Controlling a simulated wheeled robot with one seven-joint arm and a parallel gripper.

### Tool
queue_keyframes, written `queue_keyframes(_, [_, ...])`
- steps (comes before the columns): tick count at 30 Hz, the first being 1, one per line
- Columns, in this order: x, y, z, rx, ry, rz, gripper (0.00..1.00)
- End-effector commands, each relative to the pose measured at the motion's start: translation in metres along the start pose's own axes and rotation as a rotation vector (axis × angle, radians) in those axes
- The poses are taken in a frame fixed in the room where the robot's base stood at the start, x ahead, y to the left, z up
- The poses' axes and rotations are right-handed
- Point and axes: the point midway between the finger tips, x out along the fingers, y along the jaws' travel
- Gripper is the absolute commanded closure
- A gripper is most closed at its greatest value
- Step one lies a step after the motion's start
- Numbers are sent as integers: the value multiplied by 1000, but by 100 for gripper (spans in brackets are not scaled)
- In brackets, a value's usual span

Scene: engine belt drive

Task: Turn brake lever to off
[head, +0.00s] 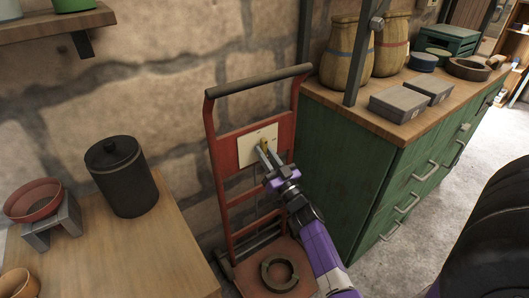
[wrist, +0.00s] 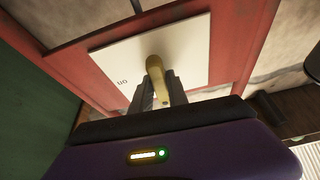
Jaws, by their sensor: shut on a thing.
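The brake lever is a brass-yellow handle (wrist: 156,68) with a rounded end, mounted on a white plate (wrist: 110,58). In the head view the lever (head: 263,145) shows as a small yellow piece on the white plate (head: 246,152), which is fixed to a red upright frame (head: 219,165). In the wrist view a small dark label, seeming to read "on" upside down, is on the plate's left part; no other label is visible. My gripper (wrist: 164,92) is shut on the lever, its fingers on either side. The gripper (head: 267,158) also shows in the head view.
A green cabinet (head: 345,165) with a wooden top stands close to the right of the frame. A wooden table with a black canister (head: 122,178) is at the left. A dark ring (head: 279,273) lies on the frame's red base. A stone wall is behind.

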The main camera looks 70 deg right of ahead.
Motion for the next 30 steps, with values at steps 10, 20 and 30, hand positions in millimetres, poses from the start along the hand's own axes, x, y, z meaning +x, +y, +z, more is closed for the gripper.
queue_keyframes(10, [0,1,1,-73,-1,-29,100])
queue_keyframes(20, [0,1,1,-77,-1,-31,100])
queue_keyframes(30, [0,0,0,-76,0,-31,60])
